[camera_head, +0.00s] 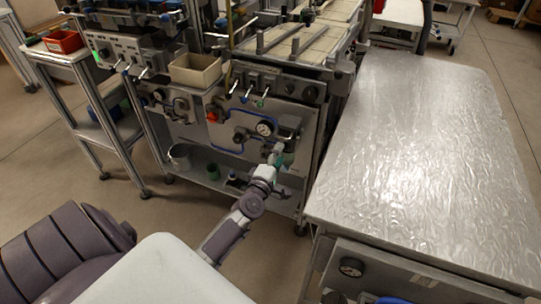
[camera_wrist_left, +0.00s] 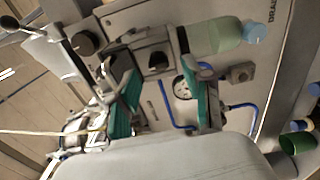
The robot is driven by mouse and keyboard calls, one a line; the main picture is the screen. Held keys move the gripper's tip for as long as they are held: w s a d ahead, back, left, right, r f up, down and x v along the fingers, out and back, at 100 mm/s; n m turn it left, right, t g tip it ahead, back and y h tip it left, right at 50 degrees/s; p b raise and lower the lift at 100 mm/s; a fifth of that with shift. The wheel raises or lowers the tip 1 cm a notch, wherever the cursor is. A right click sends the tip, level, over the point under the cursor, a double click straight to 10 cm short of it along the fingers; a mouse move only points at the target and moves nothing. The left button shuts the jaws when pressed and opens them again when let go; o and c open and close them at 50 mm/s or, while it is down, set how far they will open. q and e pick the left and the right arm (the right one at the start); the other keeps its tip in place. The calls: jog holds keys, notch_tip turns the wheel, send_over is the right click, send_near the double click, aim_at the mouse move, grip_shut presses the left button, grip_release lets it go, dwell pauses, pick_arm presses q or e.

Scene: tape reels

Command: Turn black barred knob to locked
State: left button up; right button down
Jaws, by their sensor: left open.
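The black barred knob (camera_wrist_left: 157,61) sits on a dark square plate on the grey machine panel (camera_wrist_left: 150,25). In the left wrist view it shows beyond and between the teal fingertips of my left gripper (camera_wrist_left: 160,95). The fingers are apart, and nothing is between them. I cannot tell the knob's bar angle clearly. In the head view my left gripper (camera_head: 277,155) is in front of the lower machine panel, below and right of the round gauge (camera_head: 265,128). I cannot pick out the knob there. My right gripper is not in view.
A greenish bottle with a blue cap (camera_wrist_left: 228,36) and blue tubing (camera_wrist_left: 172,112) are near the knob. A round black knob (camera_wrist_left: 83,43) is also on the panel. A shiny metal table (camera_head: 420,150) stands to the right. A beige bin (camera_head: 195,70) is above left.

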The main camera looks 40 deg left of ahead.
pick_arm(q)
jog(key=v, duration=1)
jog(key=shift+a, duration=0.1)
